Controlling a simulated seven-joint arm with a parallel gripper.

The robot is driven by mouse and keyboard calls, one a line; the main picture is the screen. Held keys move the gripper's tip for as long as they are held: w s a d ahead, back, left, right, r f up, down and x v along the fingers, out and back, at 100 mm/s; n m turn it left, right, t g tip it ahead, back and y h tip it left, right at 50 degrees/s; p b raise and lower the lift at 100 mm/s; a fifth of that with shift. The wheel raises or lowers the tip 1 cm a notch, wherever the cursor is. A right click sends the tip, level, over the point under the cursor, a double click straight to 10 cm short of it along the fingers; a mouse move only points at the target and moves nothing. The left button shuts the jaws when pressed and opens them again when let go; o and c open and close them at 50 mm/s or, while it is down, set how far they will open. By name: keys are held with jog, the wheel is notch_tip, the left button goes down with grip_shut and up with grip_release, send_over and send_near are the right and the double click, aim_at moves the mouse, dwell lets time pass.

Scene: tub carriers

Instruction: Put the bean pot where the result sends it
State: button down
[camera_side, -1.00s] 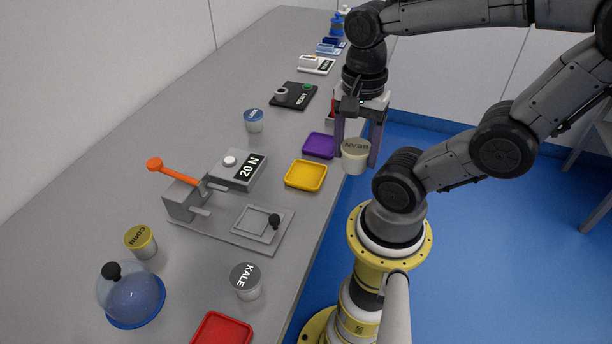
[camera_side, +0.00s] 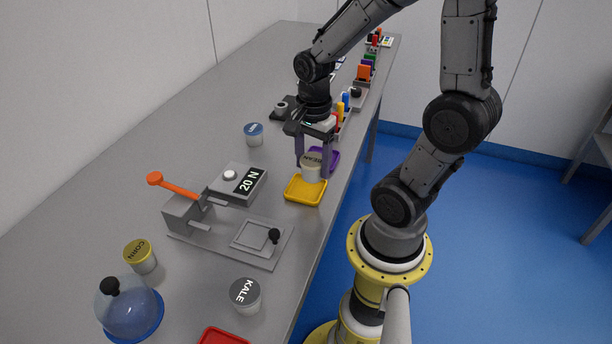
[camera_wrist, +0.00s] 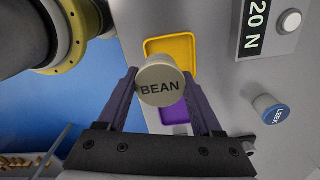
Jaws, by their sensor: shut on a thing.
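The bean pot (camera_side: 311,173), a pale pot with a lid marked BEAN, is upright between the fingers of my gripper (camera_side: 313,168). My gripper is shut on it. In the wrist view the bean pot (camera_wrist: 160,84) covers part of the yellow tray (camera_wrist: 155,46) and the purple tray (camera_wrist: 174,115). In the side view it is over the far part of the yellow tray (camera_side: 304,195), with the purple tray (camera_side: 331,156) just behind. I cannot tell whether it touches a tray. A grey tester (camera_side: 185,212) with an orange lever stands beside a display (camera_side: 246,180) reading 20 N.
A kale pot (camera_side: 245,296), a corn pot (camera_side: 141,257) and a blue-lidded pot (camera_side: 254,134) stand on the table. A clear dome on a blue base (camera_side: 130,308) is at front left, a red tray (camera_side: 222,337) at the front edge. Coloured items line the far right edge.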

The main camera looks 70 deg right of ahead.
jog(key=shift+w+d+f, duration=0.2)
jog(key=shift+w+f, duration=0.2)
jog(key=shift+f, duration=0.15)
jog(key=shift+w+d+f, duration=0.15)
jog(key=shift+w+f, duration=0.2)
jog(key=shift+f, duration=0.15)
jog(key=shift+w+d+f, duration=0.1)
jog(key=shift+w+f, duration=0.1)
jog(key=shift+f, duration=1.5)
jog(key=shift+f, duration=0.1)
jog(key=shift+c, duration=0.2)
grip_release()
